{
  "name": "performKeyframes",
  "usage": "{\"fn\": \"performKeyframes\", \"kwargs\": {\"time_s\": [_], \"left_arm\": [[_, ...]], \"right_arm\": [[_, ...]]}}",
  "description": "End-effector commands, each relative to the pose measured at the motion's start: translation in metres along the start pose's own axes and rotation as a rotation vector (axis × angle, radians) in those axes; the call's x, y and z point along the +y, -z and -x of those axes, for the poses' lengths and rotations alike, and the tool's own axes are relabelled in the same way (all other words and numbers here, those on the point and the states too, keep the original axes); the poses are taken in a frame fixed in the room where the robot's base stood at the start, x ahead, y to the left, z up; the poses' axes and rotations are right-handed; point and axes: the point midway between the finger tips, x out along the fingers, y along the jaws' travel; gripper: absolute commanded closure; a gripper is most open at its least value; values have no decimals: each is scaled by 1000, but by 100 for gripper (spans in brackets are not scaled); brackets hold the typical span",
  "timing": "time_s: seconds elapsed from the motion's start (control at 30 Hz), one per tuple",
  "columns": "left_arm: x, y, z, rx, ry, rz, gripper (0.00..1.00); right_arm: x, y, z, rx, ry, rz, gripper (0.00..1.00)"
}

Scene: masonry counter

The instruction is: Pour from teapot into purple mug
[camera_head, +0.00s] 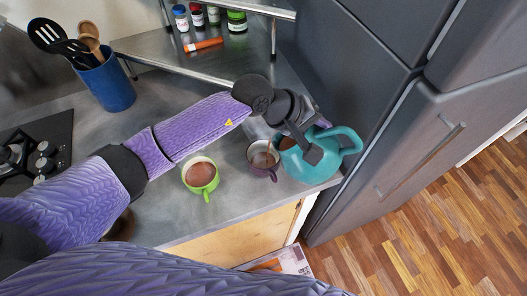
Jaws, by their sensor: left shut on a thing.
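The teal teapot (326,167) is at the right end of the counter, beside the fridge, with its looped handle to the right. My left gripper (317,141) is shut on the teapot from above and covers part of its top. Brown shows at the teapot's left side, next to the mug. The purple mug (254,168) stands upright on the counter just left of the teapot, with brown liquid inside. A thin brown streak shows between the teapot and the mug's mouth. My right gripper is out of view.
A green mug (200,175) with brown contents stands left of the purple mug. A blue utensil holder (108,85), a metal shelf (235,49) with jars and a stove (38,146) are farther off. The fridge (385,130) closes off the right side.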

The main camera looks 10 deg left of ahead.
Motion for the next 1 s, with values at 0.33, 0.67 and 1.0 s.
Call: {"fn": "performKeyframes", "kwargs": {"time_s": [0.33,0.67,1.0], "left_arm": [[2,0,1,-1,-8,1,100],[1,1,1,-3,-13,4,100],[1,1,1,-6,-18,7,100]], "right_arm": [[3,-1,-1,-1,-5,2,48],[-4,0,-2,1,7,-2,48],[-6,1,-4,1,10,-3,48]]}}
